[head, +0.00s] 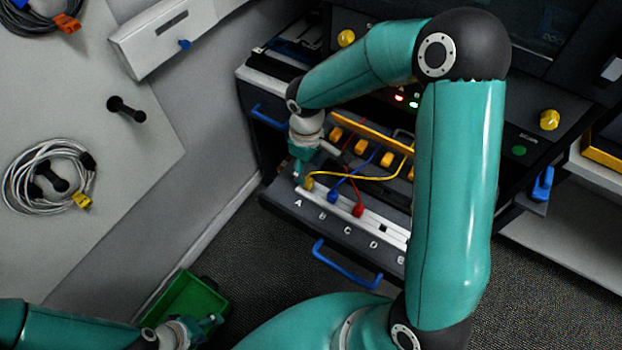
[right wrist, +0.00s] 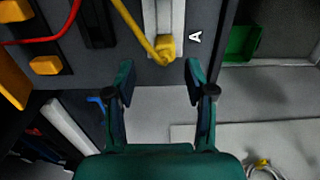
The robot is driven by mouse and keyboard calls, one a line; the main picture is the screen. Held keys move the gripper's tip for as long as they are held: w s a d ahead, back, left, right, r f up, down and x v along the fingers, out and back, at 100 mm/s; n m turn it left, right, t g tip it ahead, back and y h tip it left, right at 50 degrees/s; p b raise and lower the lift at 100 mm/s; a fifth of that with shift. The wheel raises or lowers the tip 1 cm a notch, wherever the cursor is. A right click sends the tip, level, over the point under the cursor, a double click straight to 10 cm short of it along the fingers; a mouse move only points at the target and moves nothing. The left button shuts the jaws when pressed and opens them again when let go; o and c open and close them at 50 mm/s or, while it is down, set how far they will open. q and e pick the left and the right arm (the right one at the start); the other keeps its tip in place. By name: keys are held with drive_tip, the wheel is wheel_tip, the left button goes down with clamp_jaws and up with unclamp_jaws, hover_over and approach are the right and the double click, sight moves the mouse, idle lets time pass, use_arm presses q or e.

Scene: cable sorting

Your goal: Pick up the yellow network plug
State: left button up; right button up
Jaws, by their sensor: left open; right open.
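The yellow network plug (head: 309,184) sits at the slot lettered A on the panel, with its yellow cable (head: 360,175) running to the right. In the right wrist view the yellow plug (right wrist: 165,48) lies just beyond the fingertips, roughly centred between them. My right gripper (right wrist: 160,72) is open and empty; in the head view it (head: 298,172) hangs close beside the plug at the panel's left end. A blue plug (head: 333,196) and a red plug (head: 358,210) sit further along the strip. My left gripper (head: 215,322) is at the lower left, apart from the panel, open.
A green bin (head: 190,297) stands on the floor near my left gripper. A blue handle (head: 345,265) is on the panel's front. Several orange blocks (head: 387,159) lie behind the plugs. Coiled grey cable (head: 30,190) hangs on the left wall. My right arm hides part of the panel.

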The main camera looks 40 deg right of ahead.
drive_tip(key=f, duration=0.4)
drive_tip(key=shift+s+a+f+p, duration=0.15)
drive_tip(key=shift+s+f+p, duration=0.1)
drive_tip(key=shift+f+p, duration=0.15)
clamp_jaws()
drive_tip(key=shift+r, duration=0.2)
wheel_tip(320, 180, up, 19)
drive_tip(key=b, duration=0.1)
wheel_tip(320, 180, up, 4)
drive_tip(key=p, duration=0.3)
hover_over(307, 178)
drive_tip(key=shift+r, duration=0.1)
idle(0.4)
